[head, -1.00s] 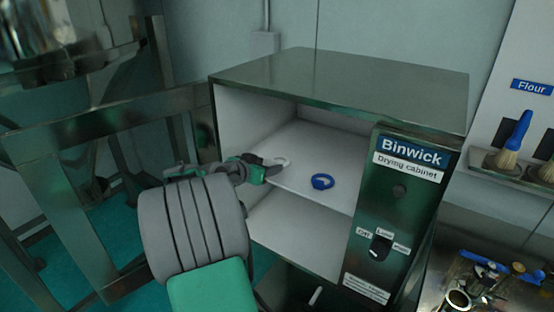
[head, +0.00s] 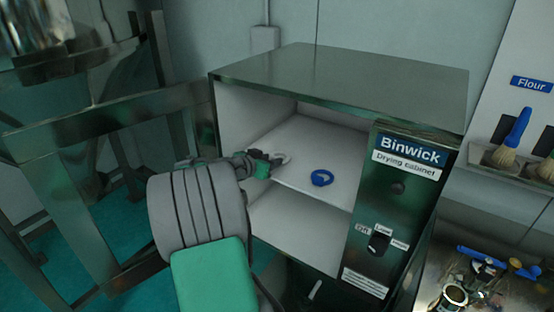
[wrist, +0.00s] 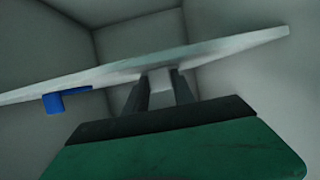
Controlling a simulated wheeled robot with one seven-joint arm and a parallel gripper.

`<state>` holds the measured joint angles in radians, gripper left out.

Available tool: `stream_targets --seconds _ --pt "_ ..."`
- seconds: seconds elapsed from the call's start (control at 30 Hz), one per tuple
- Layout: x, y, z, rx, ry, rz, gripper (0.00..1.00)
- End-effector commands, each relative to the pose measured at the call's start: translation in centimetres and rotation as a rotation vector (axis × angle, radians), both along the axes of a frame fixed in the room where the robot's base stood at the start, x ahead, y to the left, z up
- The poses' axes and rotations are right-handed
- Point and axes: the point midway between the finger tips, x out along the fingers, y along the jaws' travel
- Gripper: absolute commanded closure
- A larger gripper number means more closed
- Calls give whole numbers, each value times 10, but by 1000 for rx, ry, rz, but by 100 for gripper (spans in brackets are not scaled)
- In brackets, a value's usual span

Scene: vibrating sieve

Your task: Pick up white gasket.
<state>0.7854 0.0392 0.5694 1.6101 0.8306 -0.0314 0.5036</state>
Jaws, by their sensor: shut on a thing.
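The white gasket (head: 282,158) is a small pale ring at the left of the drying cabinet's upper shelf (head: 318,150). My gripper (head: 271,160) reaches in from the left and is shut on the gasket's near edge. In the wrist view, a white piece of the gasket (wrist: 160,80) sits between my two dark fingers (wrist: 157,92). The rest of the gasket is hard to tell from the pale shelf there. I cannot tell whether it is clear of the shelf.
The cabinet's left wall (head: 240,120) and front panel (head: 392,215) bound the opening. A metal frame (head: 100,125) stands at left.

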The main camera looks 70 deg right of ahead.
Motion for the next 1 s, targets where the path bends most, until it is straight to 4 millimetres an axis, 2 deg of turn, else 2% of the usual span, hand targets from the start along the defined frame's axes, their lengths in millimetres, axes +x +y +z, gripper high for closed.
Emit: stream_targets --seconds 0.1,0.47,0.57,0.7,0.77,0.93,1.0 --pt "0 0 -1 2 1 0 100" --pt "0 0 1 2 1 0 100" --pt "0 0 8 1 0 0 100" --pt "0 0 32 -3 -4 0 100" --pt "9 11 43 -4 -5 6 100" --pt "30 46 90 -4 -8 7 100" --pt "43 67 97 1 -4 8 100"
